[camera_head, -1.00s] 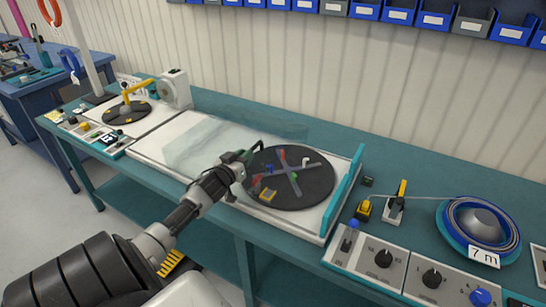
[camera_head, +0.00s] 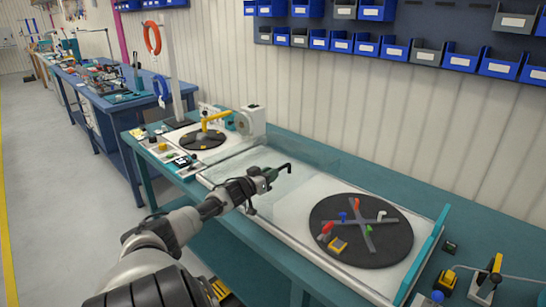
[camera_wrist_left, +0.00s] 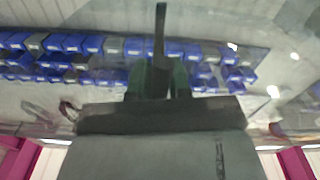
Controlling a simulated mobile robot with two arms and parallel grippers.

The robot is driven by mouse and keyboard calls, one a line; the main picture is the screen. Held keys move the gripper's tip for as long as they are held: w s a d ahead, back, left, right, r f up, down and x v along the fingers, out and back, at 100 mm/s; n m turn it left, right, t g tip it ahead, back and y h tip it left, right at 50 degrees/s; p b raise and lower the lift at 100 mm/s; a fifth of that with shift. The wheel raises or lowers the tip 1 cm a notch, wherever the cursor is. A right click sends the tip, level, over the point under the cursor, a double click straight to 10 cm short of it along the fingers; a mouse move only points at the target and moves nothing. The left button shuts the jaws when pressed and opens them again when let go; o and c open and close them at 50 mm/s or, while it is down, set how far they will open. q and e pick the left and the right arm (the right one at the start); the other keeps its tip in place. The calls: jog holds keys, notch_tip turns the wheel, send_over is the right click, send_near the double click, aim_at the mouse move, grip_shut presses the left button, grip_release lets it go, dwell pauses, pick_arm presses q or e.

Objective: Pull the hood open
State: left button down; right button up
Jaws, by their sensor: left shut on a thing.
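The clear hood (camera_head: 312,160) lies over the left part of the white bench unit (camera_head: 292,205), and its faint edges are hard to trace. The dark round turntable (camera_head: 385,250) with coloured pegs is uncovered to its right. My left gripper (camera_head: 268,177) is shut on the dark hood handle (camera_head: 287,167), left of the turntable. In the left wrist view the dark handle bar (camera_wrist_left: 160,45) stands between my gripper's greenish fingers (camera_wrist_left: 159,80). My right gripper is not in view.
A teal end wall (camera_head: 428,258) closes the unit's right side. At the left stands a second station with a yellow arm (camera_head: 214,118) over a dark disc (camera_head: 203,140). Blue bins (camera_head: 340,43) hang on the back wall. Small switches stand at the lower right.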

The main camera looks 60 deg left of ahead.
pick_arm(q)
jog(key=c, duration=1.1)
grip_release()
jog(key=shift+s, duration=0.1)
jog(key=shift+s+d+f, duration=0.1)
jog(key=shift+s+d, duration=0.15)
jog(key=shift+s, duration=0.35)
jog(key=p+v, duration=0.2)
jog(key=v, duration=0.7)
jog(key=shift+s, duration=0.25)
jog(key=shift+a, duration=0.1)
